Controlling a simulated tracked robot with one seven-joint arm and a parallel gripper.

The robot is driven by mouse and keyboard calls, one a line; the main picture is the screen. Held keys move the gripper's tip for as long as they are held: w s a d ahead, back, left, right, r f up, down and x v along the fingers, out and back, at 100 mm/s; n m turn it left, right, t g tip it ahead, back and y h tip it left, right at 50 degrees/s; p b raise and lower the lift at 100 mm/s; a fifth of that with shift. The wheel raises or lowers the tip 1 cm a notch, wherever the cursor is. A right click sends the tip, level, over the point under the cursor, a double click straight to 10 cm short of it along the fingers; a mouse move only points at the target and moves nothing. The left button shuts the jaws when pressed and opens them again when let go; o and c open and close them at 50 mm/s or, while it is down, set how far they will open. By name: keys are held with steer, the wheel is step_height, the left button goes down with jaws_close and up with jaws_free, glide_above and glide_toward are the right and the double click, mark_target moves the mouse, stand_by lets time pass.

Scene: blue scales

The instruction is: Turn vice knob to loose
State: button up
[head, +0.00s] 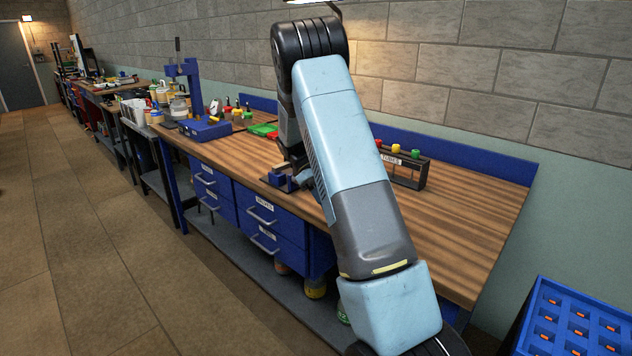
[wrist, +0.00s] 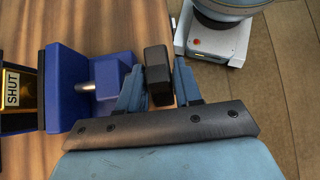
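The blue vice (wrist: 62,85) is on the wooden bench (wrist: 100,22), at the left in the wrist view. A label reading SHUT (wrist: 11,88) shows at its far left. A silver screw (wrist: 86,87) runs into a blue block. The black vice knob (wrist: 157,62) stands right of that block. My gripper (wrist: 159,90) has one finger on each side of the knob, close against it with no clear gap.
A rack with coloured-top tubes (head: 404,165) stands behind my arm. A blue toolbox (head: 205,129) and a blue press (head: 190,85) are farther left on the bench. Blue drawers (head: 268,218) are below the vice. A blue compartment tray (head: 572,318) is at lower right.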

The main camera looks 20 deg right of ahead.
steer(key=v, duration=1.2)
steer(key=shift+w+r, duration=0.2)
steer(key=shift+r, duration=0.05)
steer(key=s+d+r+t+y, duration=0.4)
steer(key=s+t, duration=0.5)
steer(key=s, duration=0.1)
step_height(320, 180, down, 13)
steer(key=shift+s+f, duration=0.2)
stand_by(0.4)
jaws_close()
